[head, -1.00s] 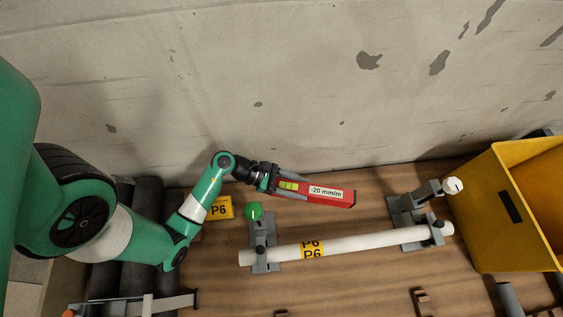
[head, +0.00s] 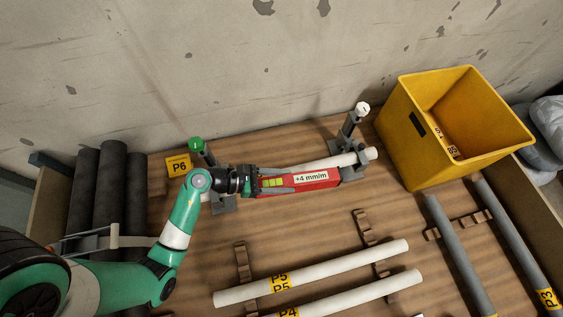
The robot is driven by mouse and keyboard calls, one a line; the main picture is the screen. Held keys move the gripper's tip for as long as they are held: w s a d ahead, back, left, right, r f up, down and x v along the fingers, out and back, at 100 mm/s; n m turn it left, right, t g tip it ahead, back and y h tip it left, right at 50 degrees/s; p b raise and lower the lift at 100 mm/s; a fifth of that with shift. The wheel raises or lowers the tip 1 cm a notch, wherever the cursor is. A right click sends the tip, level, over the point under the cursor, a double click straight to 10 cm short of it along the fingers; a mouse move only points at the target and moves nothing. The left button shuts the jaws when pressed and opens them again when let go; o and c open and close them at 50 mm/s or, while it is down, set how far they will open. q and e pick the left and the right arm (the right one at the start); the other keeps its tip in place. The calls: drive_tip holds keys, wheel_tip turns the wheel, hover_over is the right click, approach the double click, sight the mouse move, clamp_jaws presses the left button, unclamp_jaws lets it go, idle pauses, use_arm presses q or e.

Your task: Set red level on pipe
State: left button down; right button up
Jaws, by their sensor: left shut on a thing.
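The red level (head: 328,176) has a white display reading +4 mm/m and a yellow-green vial window. My left gripper (head: 262,182) is shut on its left end. The level lies along the white pipe (head: 350,160) and covers part of it in the head view. I cannot tell whether it touches the pipe. The pipe sits in two grey stands, the left one with a green knob (head: 196,144) and the right one with a white knob (head: 362,108). The pipe's left part is hidden behind my gripper and the level. My right gripper is out of view.
A yellow P6 sign (head: 179,166) stands at the left. A yellow bin (head: 408,150) stands at the right. White pipes (head: 340,272) lie on wooden racks in front, grey pipes (head: 455,250) at the right, and dark pipes (head: 106,185) at the left.

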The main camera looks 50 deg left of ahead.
use_arm(q)
drive_tip(key=w+a+f+n+y+p, duration=0.1)
drive_tip(key=w+a+f+p, duration=0.15)
drive_tip(key=w+a, duration=0.4)
drive_tip(key=shift+t, duration=0.3)
drive_tip(key=f+b, duration=0.1)
drive_tip(key=f, duration=0.1)
drive_tip(key=s+a+f+b, duration=0.1)
drive_tip(key=b, duration=0.1)
drive_tip(key=s+f+b, duration=0.1)
drive_tip(key=f+b, duration=0.1)
drive_tip(key=shift+a+f, duration=0.3)
drive_tip(key=shift+f, duration=0.05)
drive_tip(key=shift+f+b, duration=1.25)
drive_tip(key=shift+f, duration=0.4)
drive_tip(key=shift+c, duration=1)
unclamp_jaws()
